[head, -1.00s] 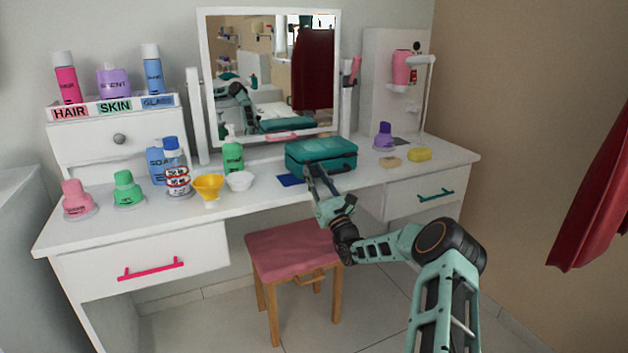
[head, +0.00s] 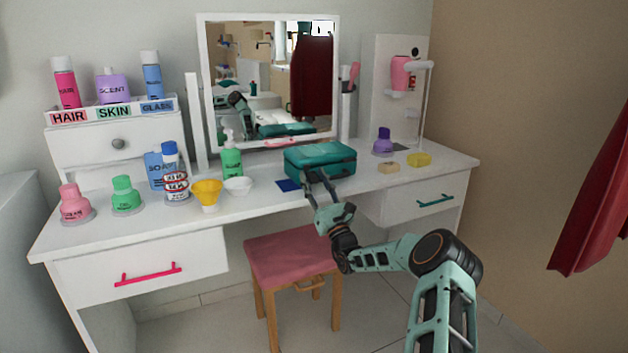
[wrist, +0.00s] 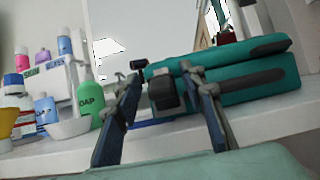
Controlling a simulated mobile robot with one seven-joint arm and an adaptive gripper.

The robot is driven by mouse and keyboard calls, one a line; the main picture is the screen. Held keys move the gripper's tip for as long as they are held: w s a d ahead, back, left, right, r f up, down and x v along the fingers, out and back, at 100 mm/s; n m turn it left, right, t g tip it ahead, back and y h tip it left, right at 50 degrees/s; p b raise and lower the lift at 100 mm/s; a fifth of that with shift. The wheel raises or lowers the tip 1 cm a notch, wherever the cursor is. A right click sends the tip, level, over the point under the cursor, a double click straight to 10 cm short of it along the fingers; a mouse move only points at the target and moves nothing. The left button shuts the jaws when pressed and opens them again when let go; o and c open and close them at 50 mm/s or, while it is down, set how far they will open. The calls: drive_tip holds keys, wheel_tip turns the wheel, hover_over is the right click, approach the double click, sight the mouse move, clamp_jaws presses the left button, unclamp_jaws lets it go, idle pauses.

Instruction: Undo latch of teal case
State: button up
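The teal case (head: 325,158) stands on the right half of the white vanity top, in front of the mirror; it also shows in the wrist view (wrist: 235,70). A dark blocky latch (wrist: 165,93) sits on its front, left of a long dark strip (wrist: 250,86). My gripper (head: 317,182) is at the case's front left. In the wrist view its two fingers (wrist: 160,75) are spread, one on each side of the latch. Nothing is held between them. I cannot tell whether the fingers touch the case, or whether the latch is fastened. The lid looks down.
A blue flat piece (head: 288,185) lies left of the case, with a white bowl (head: 238,186) and green soap bottle (head: 232,160) farther left. A pink stool (head: 292,255) is below.

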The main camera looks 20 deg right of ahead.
drive_tip(key=v, duration=1.2)
